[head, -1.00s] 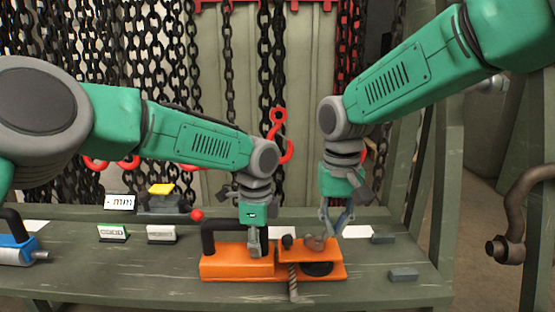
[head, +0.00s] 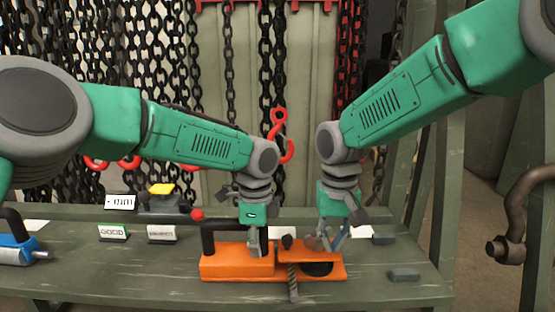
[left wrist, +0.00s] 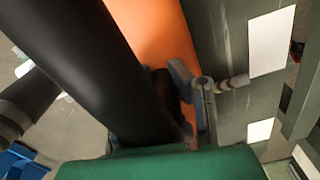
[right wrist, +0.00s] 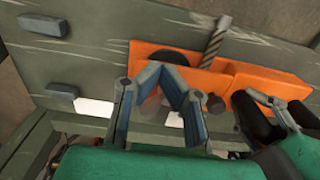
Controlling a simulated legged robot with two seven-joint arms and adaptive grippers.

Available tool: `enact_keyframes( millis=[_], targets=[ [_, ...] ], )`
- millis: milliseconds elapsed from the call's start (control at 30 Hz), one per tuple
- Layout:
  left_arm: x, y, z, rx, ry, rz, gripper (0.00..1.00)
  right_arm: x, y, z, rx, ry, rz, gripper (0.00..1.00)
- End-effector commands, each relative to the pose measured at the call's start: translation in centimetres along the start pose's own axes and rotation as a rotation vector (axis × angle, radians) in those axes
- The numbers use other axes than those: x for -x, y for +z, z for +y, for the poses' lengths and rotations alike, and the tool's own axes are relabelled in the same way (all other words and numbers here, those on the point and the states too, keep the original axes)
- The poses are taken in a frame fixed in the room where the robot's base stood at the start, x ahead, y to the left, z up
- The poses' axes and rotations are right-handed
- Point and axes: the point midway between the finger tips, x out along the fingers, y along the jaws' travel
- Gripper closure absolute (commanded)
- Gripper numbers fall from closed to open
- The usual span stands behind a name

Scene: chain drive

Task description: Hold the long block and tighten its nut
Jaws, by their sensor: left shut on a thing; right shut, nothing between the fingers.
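The long orange block (head: 225,265) lies on the bench with a black handle (head: 207,236) over its left part. The handle fills much of the left wrist view (left wrist: 85,60). My right gripper (head: 326,244) is shut and empty, low over the block's right part. A brownish round piece (right wrist: 150,106) shows by its fingers. A dark knob (head: 287,241) stands just left of it; I cannot tell which is the nut. The black disc (right wrist: 165,56) lies beside them.
A twisted rod (head: 293,282) sticks out from the block's front. A grey piece (head: 404,275) lies at the bench's right. A blue tool (head: 18,250) is at the far left. Small signs (head: 112,233) and a yellow-topped box (head: 161,190) stand behind. Chains hang at the back.

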Motion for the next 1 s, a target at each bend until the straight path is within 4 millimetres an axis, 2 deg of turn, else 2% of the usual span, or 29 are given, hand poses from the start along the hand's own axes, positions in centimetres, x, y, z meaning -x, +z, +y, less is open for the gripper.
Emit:
enact_keyframes(
  millis=[1000],
  targets=[
    [0.27,-0.03,-0.12,0.001,-0.005,0.002,1.00,0.02,-1.02,-0.45,0.000,0.000,0.000,1.00]
  ],
)
